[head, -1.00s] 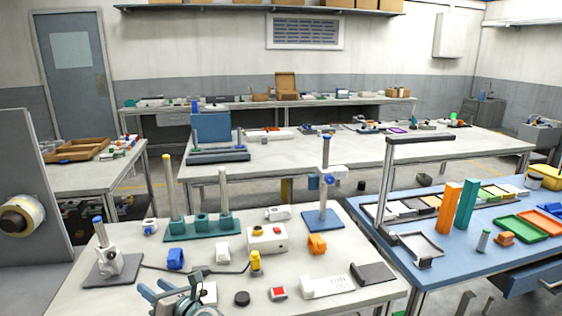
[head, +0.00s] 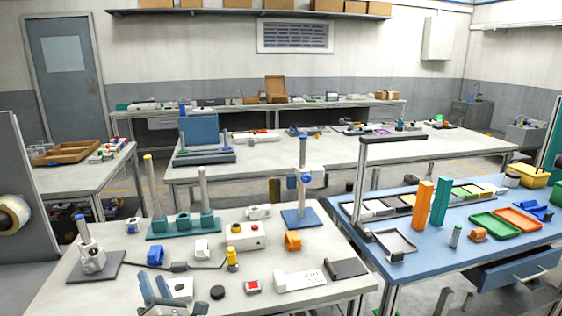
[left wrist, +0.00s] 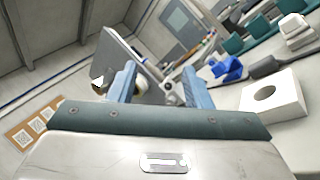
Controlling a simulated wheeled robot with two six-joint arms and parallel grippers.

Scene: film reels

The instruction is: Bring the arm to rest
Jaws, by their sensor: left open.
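My left gripper (head: 158,287) shows at the bottom edge of the head view, low over the front of the near white table (head: 345,290). Its two blue fingers also show in the left wrist view (left wrist: 160,85); they stand apart with nothing held between them. A white block with a round hole (head: 181,284) is just right of the fingers in the head view. It also shows at the right of the left wrist view (left wrist: 285,88), apart from the fingers. My right gripper is not in view.
Near the left arm are a grey stand (head: 92,257), a blue clip (head: 155,256), a black puck (head: 217,292) and a red button box (head: 253,287). A teal base with posts (head: 165,228) stands behind. The blue table (head: 450,225) is at the right.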

